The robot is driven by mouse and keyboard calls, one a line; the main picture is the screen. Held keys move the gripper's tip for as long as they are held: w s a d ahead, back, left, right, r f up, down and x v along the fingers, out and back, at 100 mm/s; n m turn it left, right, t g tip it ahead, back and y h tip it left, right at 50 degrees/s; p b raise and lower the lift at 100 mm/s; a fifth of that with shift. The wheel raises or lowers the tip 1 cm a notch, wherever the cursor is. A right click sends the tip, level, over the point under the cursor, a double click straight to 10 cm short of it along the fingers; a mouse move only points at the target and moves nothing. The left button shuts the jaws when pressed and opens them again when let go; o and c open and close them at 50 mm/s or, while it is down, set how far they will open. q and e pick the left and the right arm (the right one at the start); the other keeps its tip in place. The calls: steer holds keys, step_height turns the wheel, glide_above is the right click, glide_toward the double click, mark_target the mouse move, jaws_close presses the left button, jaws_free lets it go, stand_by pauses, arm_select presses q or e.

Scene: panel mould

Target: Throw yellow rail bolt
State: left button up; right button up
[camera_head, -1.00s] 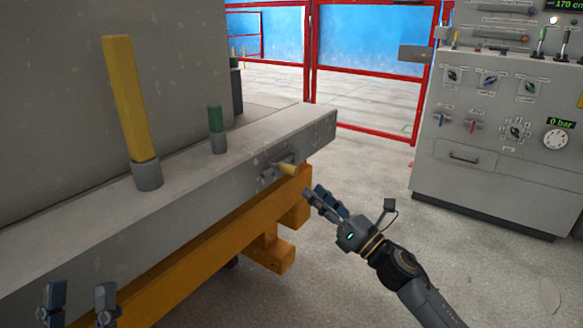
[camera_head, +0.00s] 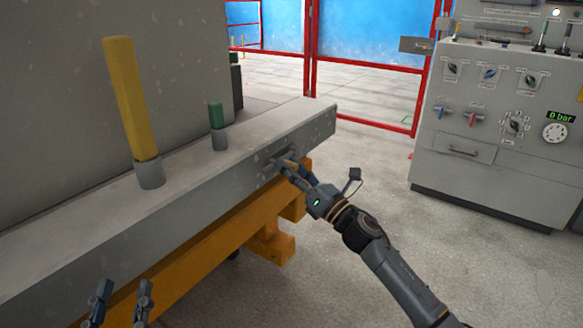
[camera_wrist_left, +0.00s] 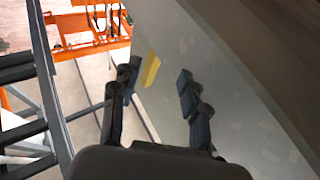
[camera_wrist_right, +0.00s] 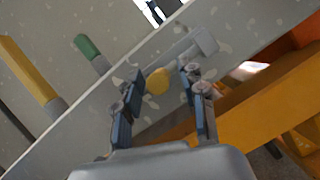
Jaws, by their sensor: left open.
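The yellow-ended rail bolt (camera_head: 290,163) sticks out of the side face of the grey rail (camera_head: 200,190), near its right end. The right wrist view shows its round yellow knob (camera_wrist_right: 157,82) from close by. My right gripper (camera_head: 292,171) is at the bolt. Its fingers (camera_wrist_right: 163,77) are open, one on each side of the knob, with gaps visible between finger and knob. My left gripper (camera_head: 120,293) is open and empty at the lower left, in front of the rail; its fingers also show apart in the left wrist view (camera_wrist_left: 158,85).
A tall yellow post (camera_head: 128,100) and a short green-topped post (camera_head: 217,125) stand on the rail. An orange frame (camera_head: 265,215) lies below it. A control cabinet (camera_head: 495,120) stands at right, a red fence (camera_head: 370,120) behind. Floor between rail and cabinet is clear.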

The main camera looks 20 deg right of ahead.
jaws_close()
